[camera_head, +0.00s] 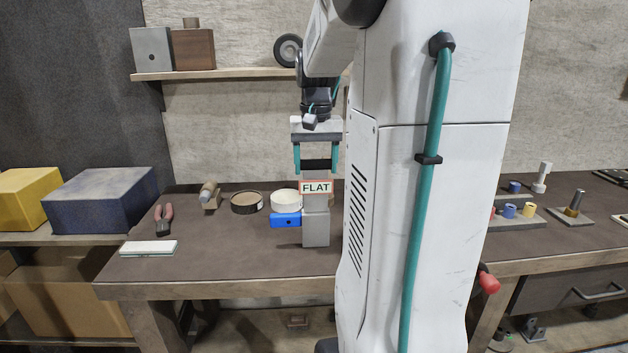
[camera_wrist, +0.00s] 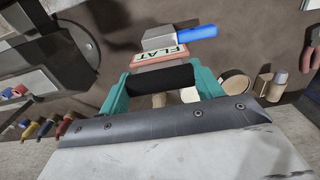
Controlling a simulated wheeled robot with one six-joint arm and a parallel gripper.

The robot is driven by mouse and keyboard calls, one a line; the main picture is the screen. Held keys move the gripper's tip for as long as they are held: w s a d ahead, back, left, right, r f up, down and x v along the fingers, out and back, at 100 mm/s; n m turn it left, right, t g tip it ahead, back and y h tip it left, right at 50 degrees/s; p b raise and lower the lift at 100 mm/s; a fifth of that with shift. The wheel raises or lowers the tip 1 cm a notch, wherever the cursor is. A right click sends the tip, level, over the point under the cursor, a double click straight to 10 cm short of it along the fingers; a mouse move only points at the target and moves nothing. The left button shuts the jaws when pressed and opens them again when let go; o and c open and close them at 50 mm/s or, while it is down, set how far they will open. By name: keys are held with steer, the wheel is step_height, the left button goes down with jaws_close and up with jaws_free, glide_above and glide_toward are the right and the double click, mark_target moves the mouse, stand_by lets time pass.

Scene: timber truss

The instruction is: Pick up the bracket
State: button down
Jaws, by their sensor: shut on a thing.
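My gripper (camera_head: 316,168) hangs above the workbench with its teal fingers pointing down. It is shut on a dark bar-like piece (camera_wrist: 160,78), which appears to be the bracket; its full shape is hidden. The piece also shows as a dark band between the fingers in the head view (camera_head: 316,164). Just below it is a sign reading FLAT (camera_head: 316,187), at a grey upright block (camera_head: 316,228). The sign also shows just beyond the held piece in the wrist view (camera_wrist: 160,54). I cannot tell whether the held piece touches the sign.
A blue object (camera_head: 285,220) sits beside the grey block. A white round container (camera_head: 286,199), a tape roll (camera_head: 247,202), pliers (camera_head: 163,219) and a whetstone-like bar (camera_head: 149,248) lie to the left. The bench (camera_head: 215,268) is clear at the front.

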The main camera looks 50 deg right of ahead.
step_height(320, 180, up, 28)
steer(key=shift+f, duration=0.15)
steer(key=c, duration=0.8)
jaws_free()
steer(key=shift+c, duration=0.2)
steer(key=c, duration=1.1)
